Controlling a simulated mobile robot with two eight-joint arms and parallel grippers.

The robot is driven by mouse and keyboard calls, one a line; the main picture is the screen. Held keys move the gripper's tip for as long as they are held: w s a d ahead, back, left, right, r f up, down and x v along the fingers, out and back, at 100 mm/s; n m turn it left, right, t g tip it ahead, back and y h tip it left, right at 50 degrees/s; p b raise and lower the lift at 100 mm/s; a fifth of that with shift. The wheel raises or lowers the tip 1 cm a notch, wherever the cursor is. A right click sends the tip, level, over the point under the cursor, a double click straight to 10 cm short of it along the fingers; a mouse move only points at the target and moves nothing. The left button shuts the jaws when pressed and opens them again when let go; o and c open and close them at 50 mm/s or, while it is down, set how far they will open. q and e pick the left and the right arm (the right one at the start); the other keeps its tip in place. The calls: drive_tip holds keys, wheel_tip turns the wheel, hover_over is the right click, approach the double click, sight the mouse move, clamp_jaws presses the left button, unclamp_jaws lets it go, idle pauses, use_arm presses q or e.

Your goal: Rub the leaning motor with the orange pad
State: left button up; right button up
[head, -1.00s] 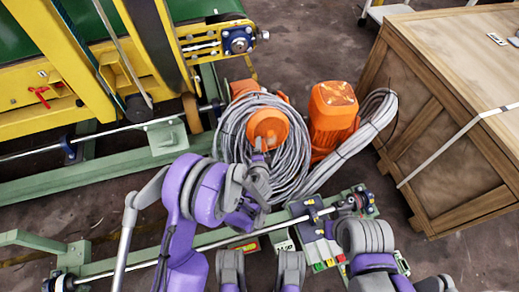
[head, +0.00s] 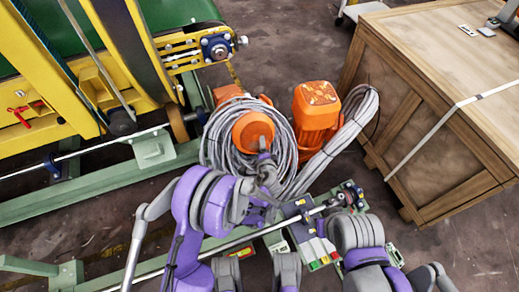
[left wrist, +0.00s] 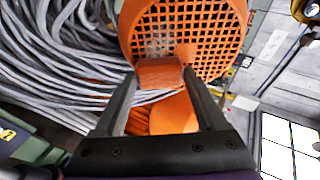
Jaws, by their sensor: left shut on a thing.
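The leaning motor (head: 252,130) is orange with a round end, tilted among coiled grey cable in the head view. In the left wrist view its perforated round cover (left wrist: 215,35) fills the top, with a pale dusty patch near the lower middle. My left gripper (head: 264,152) is at the lower right edge of this round end. It is shut on the orange pad (left wrist: 160,73), a small block between the fingertips. The pad overlaps the cover's lower edge and seems against it; exact contact is unclear. My right gripper cannot be made out; only part of that arm shows.
A second orange motor (head: 316,108) stands just right of the cable coil (head: 215,140). A wooden crate (head: 425,110) blocks the right side. Yellow and green machinery (head: 60,60) takes up the left. Green rails and small control parts (head: 318,250) lie below.

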use_arm(q)
drive_tip(key=shift+s+a+f+b, duration=0.15)
drive_tip(key=shift+a+b, duration=0.1)
drive_tip(key=shift+a, duration=0.4)
drive_tip(key=shift+s+a+r+b, duration=0.15)
drive_tip(key=shift+a+b, duration=0.1)
drive_tip(key=shift+a, duration=0.35)
drive_tip(key=shift+s+a+b, duration=0.25)
drive_tip(key=shift+a, duration=0.5)
drive_tip(key=shift+s+a+b, duration=0.2)
drive_tip(key=shift+s+a, duration=0.1)
drive_tip(key=shift+a, duration=0.5)
drive_tip(key=shift+s+a+b, duration=0.25)
drive_tip(key=shift+a, duration=0.5)
drive_tip(key=s+d+r+p, duration=0.1)
drive_tip(key=s+r, duration=0.2)
drive_tip(key=s, duration=0.2)
drive_tip(key=shift+d+p, duration=0.4)
drive_tip(key=shift+s+d+r+p, duration=0.25)
drive_tip(key=shift+s+r, duration=0.1)
drive_tip(key=shift+s, duration=0.3)
drive_tip(key=shift+s+d+r+p, duration=0.2)
drive_tip(key=shift+s+r, duration=0.1)
drive_tip(key=shift+s, duration=0.3)
